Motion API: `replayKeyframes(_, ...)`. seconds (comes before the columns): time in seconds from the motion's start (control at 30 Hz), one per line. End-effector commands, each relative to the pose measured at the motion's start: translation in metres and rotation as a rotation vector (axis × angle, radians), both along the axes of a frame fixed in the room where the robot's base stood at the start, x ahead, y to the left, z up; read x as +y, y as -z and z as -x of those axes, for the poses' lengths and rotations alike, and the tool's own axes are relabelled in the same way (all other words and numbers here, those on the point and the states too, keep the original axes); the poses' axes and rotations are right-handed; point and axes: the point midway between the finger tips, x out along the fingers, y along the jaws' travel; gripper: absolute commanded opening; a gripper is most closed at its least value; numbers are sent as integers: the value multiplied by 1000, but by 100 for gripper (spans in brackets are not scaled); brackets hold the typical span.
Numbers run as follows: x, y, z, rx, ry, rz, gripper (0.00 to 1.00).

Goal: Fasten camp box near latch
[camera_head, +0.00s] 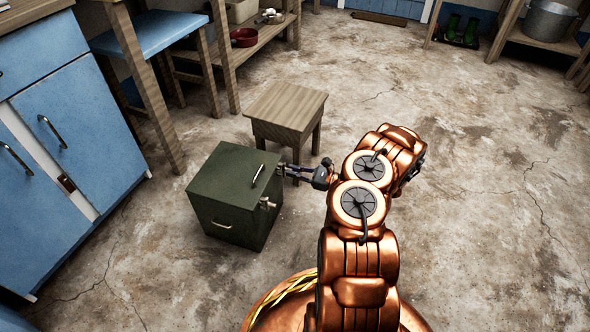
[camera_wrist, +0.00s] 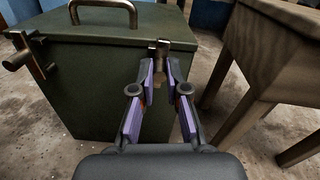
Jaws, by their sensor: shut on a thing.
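The dark green camp box (camera_head: 235,195) stands on the floor with its lid down. It fills much of the wrist view (camera_wrist: 100,85). My gripper (camera_head: 284,170) is at the box's right side, at lid height. In the wrist view my gripper (camera_wrist: 161,70) has its purple-padded fingers closed around a small metal latch (camera_wrist: 160,47) at the lid seam. The fingers hide the latch's lower part. Another latch (camera_head: 267,203) is at the box's front right; it sticks outward at the left of the wrist view (camera_wrist: 27,56). I cannot tell whether the held latch is engaged.
A carrying handle (camera_head: 258,173) rises from the lid. A wooden stool (camera_head: 287,108) stands close behind the box and at the right in the wrist view. Blue cabinets (camera_head: 70,150) are on the left. The concrete floor at the right is clear.

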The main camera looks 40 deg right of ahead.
Motion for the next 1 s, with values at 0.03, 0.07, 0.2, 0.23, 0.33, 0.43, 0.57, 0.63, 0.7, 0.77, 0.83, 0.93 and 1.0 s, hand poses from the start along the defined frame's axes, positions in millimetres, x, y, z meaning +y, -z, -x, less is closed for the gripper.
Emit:
replayKeyframes(0.03, 0, -1, 0, -13, 2, 17, 0)
replayKeyframes(0.07, 0, -1, 0, -20, 2, 26, 0)
replayKeyframes(0.2, 1, 0, 1, -40, 2, 54, 0)
replayKeyframes(0.23, 1, 0, 1, -42, 2, 57, 0)
replayKeyframes(0.33, 1, 0, 2, -44, 2, 60, 0)
replayKeyframes(0.43, 1, 0, 2, -44, 2, 60, 0)
replayKeyframes(0.57, 1, 0, 2, -44, 2, 60, 15)
replayKeyframes(0.63, 2, 0, 2, -44, 2, 60, 22)
replayKeyframes(0.7, 2, 0, 2, -44, 1, 60, 30)
replayKeyframes(0.77, 2, 0, 2, -43, 1, 59, 36)
replayKeyframes(0.83, 2, 0, 2, -43, 1, 59, 39)
replayKeyframes(0.93, 2, 0, 2, -43, 1, 59, 39)
replayKeyframes(1.0, 2, 0, 2, -43, 1, 59, 39)
